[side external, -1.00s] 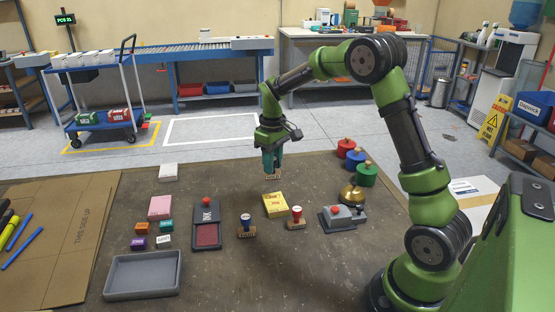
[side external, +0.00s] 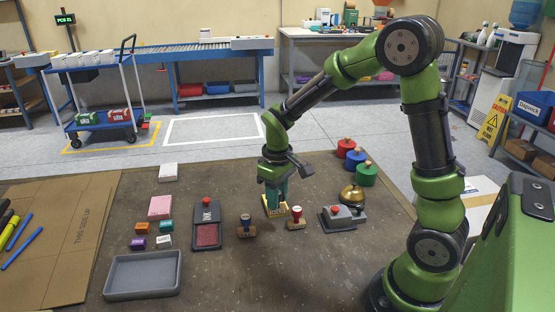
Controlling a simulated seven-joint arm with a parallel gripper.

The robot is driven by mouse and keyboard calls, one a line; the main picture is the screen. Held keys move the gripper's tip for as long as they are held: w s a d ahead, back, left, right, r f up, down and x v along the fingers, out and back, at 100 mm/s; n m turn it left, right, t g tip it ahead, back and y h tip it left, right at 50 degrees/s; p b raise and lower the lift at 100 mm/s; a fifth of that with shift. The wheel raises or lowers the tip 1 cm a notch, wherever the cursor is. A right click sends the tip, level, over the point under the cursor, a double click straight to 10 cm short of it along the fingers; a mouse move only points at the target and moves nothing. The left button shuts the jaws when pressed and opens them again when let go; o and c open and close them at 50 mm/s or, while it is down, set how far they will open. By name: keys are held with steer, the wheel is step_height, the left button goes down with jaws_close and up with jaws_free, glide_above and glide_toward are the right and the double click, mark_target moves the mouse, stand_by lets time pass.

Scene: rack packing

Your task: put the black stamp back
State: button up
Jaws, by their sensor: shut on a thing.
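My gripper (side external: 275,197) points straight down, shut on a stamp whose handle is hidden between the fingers. Its pale wooden base (side external: 270,212) is hard to tell apart from the yellow box (side external: 283,211) directly at the fingertips. I cannot tell whether the stamp touches the box or stands in front of it. The handle's colour does not show. A blue-handled stamp (side external: 246,226) stands upright to the left, and a red-handled stamp (side external: 296,218) stands upright close on the right.
An ink pad with an open lid (side external: 207,236) lies left of the stamps. A grey tray (side external: 145,288) is at the front left. A grey device with a red knob (side external: 338,217), a brass bell (side external: 351,194) and several coloured weights (side external: 366,173) stand to the right. The table front is clear.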

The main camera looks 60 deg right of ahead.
mark_target(277, 213)
steer(key=shift+f, duration=2.95)
steer(key=shift+f, duration=0.15)
steer(key=o, duration=0.9)
steer(key=shift+c, duration=0.2)
step_height(277, 213, up, 12)
steer(key=shift+r, duration=0.1)
steer(key=s+a+r+m+t+y, duration=0.1)
steer(key=s+a+r+m+t, duration=0.1)
steer(key=s+a+r+t, duration=0.1)
steer(key=s+a+r+m+t+y, duration=0.1)
steer(key=s+a+r+t, duration=0.3)
steer(key=s, duration=0.5)
step_height(277, 213, up, 3)
steer(key=shift+s+a+f+m, duration=0.15)
steer(key=shift+s+a+m, duration=0.05)
steer(key=shift+a+m, duration=0.25)
